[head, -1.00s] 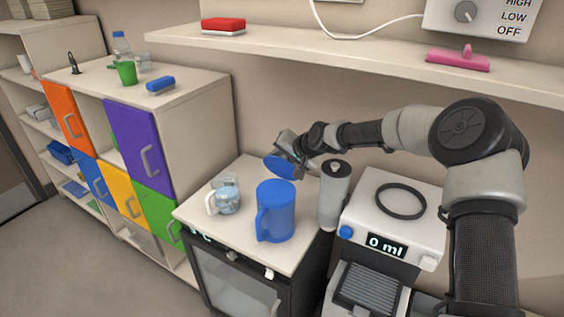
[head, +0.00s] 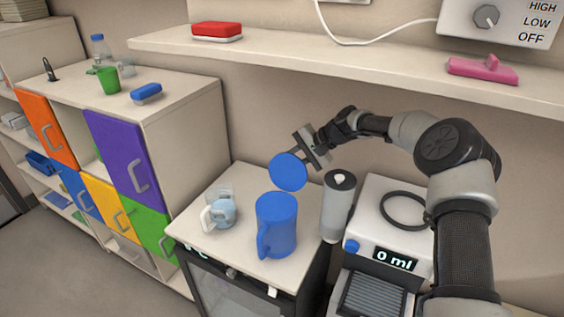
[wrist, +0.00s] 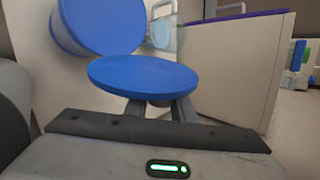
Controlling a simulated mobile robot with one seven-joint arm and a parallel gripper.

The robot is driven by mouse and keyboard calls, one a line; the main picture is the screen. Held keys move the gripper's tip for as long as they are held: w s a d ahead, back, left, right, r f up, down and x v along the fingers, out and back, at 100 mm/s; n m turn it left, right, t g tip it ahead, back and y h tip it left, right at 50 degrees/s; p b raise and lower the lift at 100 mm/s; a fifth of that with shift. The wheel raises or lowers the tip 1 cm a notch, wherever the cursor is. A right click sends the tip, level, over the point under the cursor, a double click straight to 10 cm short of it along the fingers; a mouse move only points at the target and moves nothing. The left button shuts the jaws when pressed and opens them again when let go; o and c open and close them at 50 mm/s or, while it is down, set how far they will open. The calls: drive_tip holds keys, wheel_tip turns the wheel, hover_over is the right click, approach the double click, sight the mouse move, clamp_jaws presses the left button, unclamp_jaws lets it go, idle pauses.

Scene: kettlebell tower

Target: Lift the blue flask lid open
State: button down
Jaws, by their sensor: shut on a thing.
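The blue flask (head: 277,226) stands upright on the white countertop, with its handle toward the front left. Its round blue lid (head: 288,172) is off the flask, tilted with its flat face toward the head camera, above and behind the flask. My gripper (head: 306,158) is shut on the lid from behind; the grip itself is mostly hidden by the lid. In the wrist view the lid (wrist: 143,74) lies across the fingertips (wrist: 160,108), and the flask (wrist: 100,24) is beyond it, partly cut off by the frame edge.
A clear mug with pale blue contents (head: 221,208) stands left of the flask. A grey cylinder (head: 338,206) and a machine reading 0 ml (head: 392,262) stand to the right. A shelf (head: 330,66) with a red-and-white block (head: 217,31) runs above the arm. Coloured cabinets stand left.

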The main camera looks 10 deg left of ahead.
drive_tip(key=shift+w+f, duration=0.1)
drive_tip(key=shift+d, duration=0.1)
drive_tip(key=c, duration=1.6)
unclamp_jaws()
drive_tip(key=shift+o, duration=0.2)
drive_tip(key=b+v, duration=0.2)
drive_tip(key=v, duration=1)
